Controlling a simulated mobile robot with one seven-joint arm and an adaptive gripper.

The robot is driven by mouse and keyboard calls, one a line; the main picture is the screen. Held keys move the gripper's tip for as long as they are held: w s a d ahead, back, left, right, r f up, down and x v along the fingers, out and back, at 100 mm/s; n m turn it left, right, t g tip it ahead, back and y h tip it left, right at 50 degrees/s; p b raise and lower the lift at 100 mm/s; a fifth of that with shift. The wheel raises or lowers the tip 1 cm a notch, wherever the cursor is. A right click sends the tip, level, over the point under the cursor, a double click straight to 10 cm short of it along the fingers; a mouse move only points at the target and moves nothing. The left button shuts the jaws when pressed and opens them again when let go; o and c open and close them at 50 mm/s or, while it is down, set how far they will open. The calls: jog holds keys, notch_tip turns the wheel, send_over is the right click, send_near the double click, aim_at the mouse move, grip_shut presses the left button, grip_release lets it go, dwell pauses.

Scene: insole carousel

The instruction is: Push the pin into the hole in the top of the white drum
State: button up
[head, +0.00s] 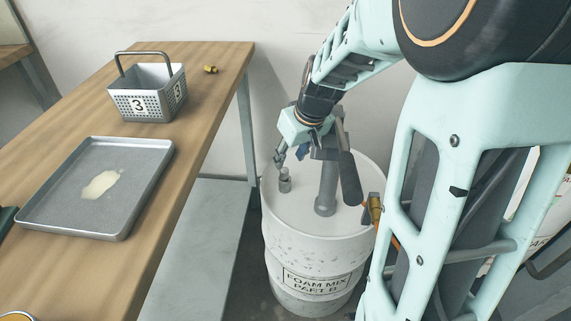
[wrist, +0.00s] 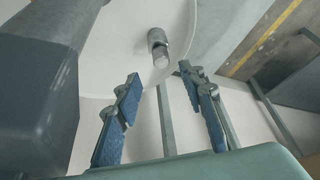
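The white drum (head: 312,240), labelled FOAM MIX PART B, stands to the right of the table. A short grey metal cylinder (head: 285,183), apparently the pin, stands upright on its top near the left rim. It also shows in the wrist view (wrist: 158,40), beyond the fingertips and near the drum's curved edge. My gripper (head: 289,157) is just above this cylinder, pointing down. I cannot make out the hole, nor how deep the cylinder sits.
A grey pump post (head: 326,190) with a dark lever handle (head: 350,180) stands on the drum, close to my gripper's right. The wooden table (head: 205,115) holds a grey basket marked 3 (head: 146,103), a metal tray (head: 60,205) and a small brass piece (head: 210,69).

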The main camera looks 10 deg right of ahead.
jog(key=v, duration=0.5)
jog(key=shift+a, duration=0.15)
